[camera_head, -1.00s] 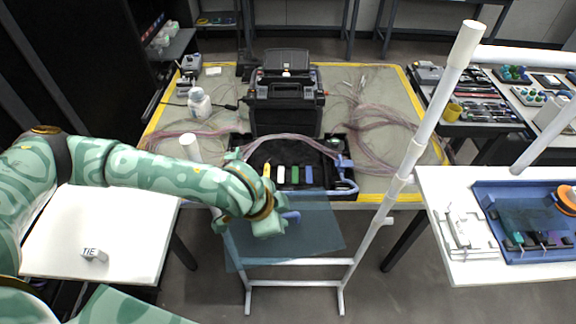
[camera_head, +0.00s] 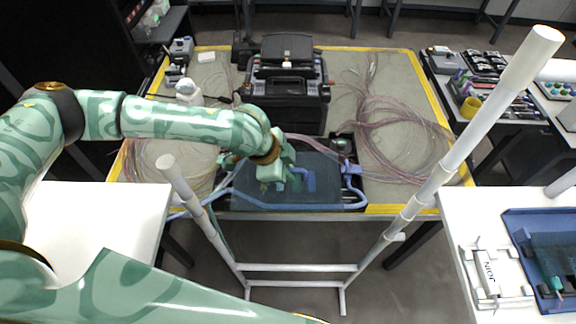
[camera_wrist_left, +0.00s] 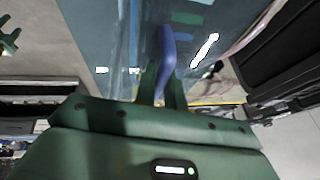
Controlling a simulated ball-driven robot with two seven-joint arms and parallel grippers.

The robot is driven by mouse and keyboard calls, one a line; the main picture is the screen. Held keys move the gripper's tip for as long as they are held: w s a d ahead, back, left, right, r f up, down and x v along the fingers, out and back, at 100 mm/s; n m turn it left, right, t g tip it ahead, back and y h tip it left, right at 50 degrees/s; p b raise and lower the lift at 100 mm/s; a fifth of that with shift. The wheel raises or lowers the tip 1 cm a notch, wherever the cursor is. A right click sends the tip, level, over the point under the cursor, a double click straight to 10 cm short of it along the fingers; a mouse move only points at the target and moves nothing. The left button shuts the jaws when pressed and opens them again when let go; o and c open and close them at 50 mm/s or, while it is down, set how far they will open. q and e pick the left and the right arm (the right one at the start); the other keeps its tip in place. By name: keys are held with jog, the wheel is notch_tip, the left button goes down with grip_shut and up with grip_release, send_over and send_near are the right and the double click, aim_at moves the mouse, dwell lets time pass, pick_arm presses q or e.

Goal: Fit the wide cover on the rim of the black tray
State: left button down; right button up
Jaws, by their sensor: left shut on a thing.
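The wide cover (camera_head: 270,192) is a thin translucent blue-grey sheet with a raised blue handle (camera_head: 308,180). It lies across the black tray (camera_head: 345,153), covering most of it. I cannot tell if its edges sit on the rim. My left gripper (camera_head: 288,174) is above the cover. In the left wrist view its fingers (camera_wrist_left: 161,88) are shut on the blue handle (camera_wrist_left: 166,58), with the sheet (camera_wrist_left: 105,25) beyond. Most of the tray's inside is dim behind the sheet. My right gripper is not in view.
A black splicing machine (camera_head: 287,85) stands just behind the tray. Coiled pink fibres (camera_head: 395,130) lie to the right. A white pipe frame (camera_head: 405,205) rises in front of the table. A white side table (camera_head: 90,225) is at the left.

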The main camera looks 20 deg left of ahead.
pick_arm(q)
jog(key=w+f+b, duration=0.1)
jog(key=w+f, duration=0.2)
jog(key=w+a+f+b, duration=0.1)
jog(key=w+f+b, duration=0.1)
jog(key=f, duration=0.2)
jog(key=w+a+f+b, duration=0.1)
jog(key=w+f+b, duration=0.1)
jog(key=w+f, duration=0.1)
jog(key=shift+w+a+f, duration=0.2)
jog(key=shift+w+f, duration=0.15)
jog(key=shift+f, duration=0.15)
jog(key=shift+r, duration=0.1)
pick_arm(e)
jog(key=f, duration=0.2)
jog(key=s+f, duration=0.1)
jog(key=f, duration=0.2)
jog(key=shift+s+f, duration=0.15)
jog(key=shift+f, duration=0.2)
pick_arm(q)
jog(key=c, duration=1.5)
grip_release()
jog(key=p+v, duration=0.4)
jog(key=v, duration=0.8)
jog(key=shift+s, duration=0.1)
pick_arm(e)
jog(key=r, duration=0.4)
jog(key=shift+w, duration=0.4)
